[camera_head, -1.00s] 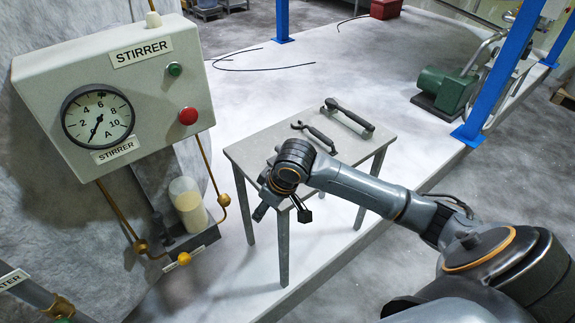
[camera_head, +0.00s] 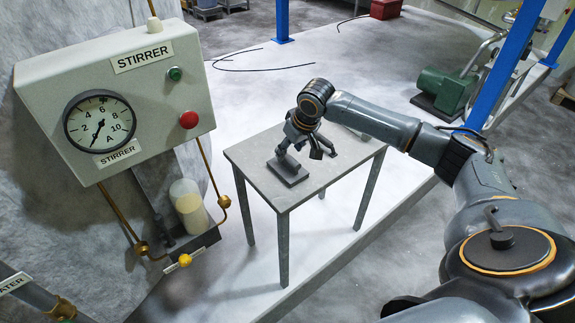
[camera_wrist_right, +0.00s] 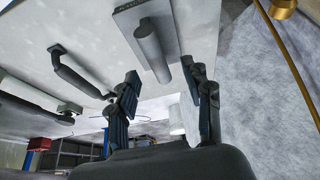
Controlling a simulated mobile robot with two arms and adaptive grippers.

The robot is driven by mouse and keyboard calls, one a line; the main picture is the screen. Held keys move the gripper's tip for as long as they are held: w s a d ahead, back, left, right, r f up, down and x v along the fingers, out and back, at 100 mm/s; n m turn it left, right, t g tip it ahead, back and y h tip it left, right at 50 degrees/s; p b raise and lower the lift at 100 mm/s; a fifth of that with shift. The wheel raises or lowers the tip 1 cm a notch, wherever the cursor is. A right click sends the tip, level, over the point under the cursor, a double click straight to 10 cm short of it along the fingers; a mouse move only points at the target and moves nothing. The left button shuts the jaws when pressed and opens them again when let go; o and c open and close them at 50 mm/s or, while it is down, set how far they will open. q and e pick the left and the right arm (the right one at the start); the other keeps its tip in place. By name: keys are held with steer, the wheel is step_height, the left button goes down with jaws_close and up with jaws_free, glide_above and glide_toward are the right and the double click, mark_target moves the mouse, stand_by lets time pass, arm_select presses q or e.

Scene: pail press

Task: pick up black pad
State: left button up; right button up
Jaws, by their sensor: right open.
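The black pad (camera_head: 290,175), a dark grey flat plate with a raised handle, lies on the near left part of the small grey table (camera_head: 248,158). In the wrist view the pad (camera_wrist_right: 131,22) is at the top, with its round bar-like handle (camera_wrist_right: 152,50) pointing towards the jaws. My right gripper (camera_head: 303,152) is just above the pad in the head view and partly covers its handle. In the wrist view its fingers (camera_wrist_right: 164,85) are open, on either side of the handle's end, with nothing held. My left gripper is not in view.
Two tools lie beside the pad: a wrench-like one (camera_wrist_right: 80,76) and a longer handled one (camera_wrist_right: 30,98). In the head view my right arm mostly hides them.

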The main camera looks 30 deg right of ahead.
mark_target(289, 157)
steer(key=shift+d+p+x, duration=0.15)
steer(key=shift+p+x, duration=0.2)
steer(key=shift+x, duration=1.2)
steer(key=shift+d+p+x, duration=0.1)
steer(key=shift+p+x, duration=0.25)
steer(key=shift+x, duration=1.2)
steer(key=shift+s, duration=0.15)
jaws_close()
